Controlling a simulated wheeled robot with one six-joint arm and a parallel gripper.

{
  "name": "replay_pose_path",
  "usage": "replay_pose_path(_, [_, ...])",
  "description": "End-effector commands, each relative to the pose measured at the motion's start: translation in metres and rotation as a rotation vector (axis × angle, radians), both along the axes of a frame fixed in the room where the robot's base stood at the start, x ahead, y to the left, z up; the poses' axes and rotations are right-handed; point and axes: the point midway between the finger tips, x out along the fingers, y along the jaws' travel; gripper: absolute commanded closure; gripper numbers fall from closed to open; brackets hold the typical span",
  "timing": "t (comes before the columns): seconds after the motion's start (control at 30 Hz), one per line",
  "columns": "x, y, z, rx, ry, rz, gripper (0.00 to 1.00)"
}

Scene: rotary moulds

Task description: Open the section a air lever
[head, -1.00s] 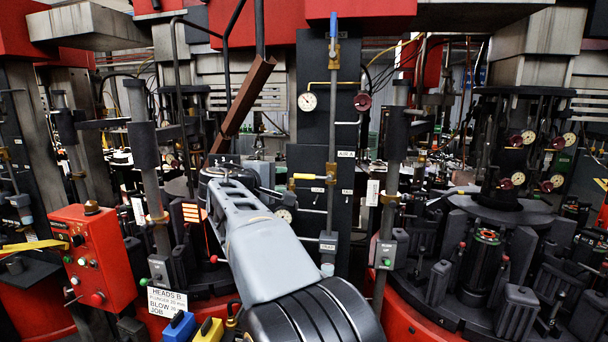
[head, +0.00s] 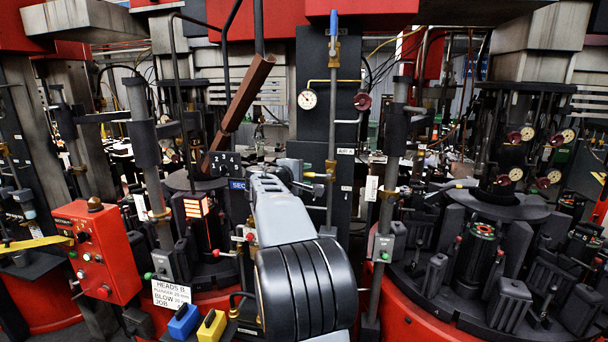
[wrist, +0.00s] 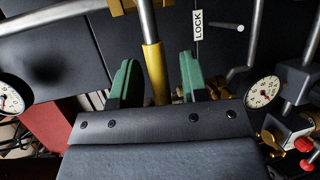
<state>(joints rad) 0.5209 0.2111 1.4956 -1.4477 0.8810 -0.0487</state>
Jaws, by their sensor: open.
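The section A air lever has a yellow sleeve (wrist: 155,72) on a steel rod. In the wrist view this sleeve lies between my gripper's (wrist: 158,64) two green fingers, with a visible gap on each side. The fingers are open and not closed on it. In the head view my gripper (head: 300,172) is at the dark panel (head: 313,120), beside the vertical pipe. A bit of the yellow handle (head: 311,175) shows there, and the rest is hidden behind my gripper. The AIR label (head: 346,151) is just above and to the right.
A LOCK label (wrist: 198,25) and a grey peg handle (wrist: 228,27) are close to the right finger. Gauges flank the gripper, one at left (wrist: 10,98) and one at right (wrist: 263,92). Red knobs (wrist: 305,145) are at lower right. A rotary mould machine (head: 480,250) stands to the right.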

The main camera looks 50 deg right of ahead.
Motion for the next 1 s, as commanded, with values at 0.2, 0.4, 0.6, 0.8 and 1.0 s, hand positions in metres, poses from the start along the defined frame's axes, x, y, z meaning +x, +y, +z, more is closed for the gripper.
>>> replay_pose_path(0.2, [-0.0002, 0.0001, 0.0000, 0.000, 0.000, -0.001, 0.67])
replay_pose_path(0.4, [-0.0002, 0.0001, 0.0000, 0.000, 0.000, -0.001, 0.86])
replay_pose_path(0.6, [-0.0003, 0.0001, 0.0002, 0.000, -0.001, -0.001, 1.00])
replay_pose_path(0.8, [-0.0003, 0.0001, 0.0002, 0.000, -0.001, -0.001, 1.00])
replay_pose_path(1.0, [-0.0011, -0.0015, 0.0015, 0.006, -0.011, -0.002, 1.00])
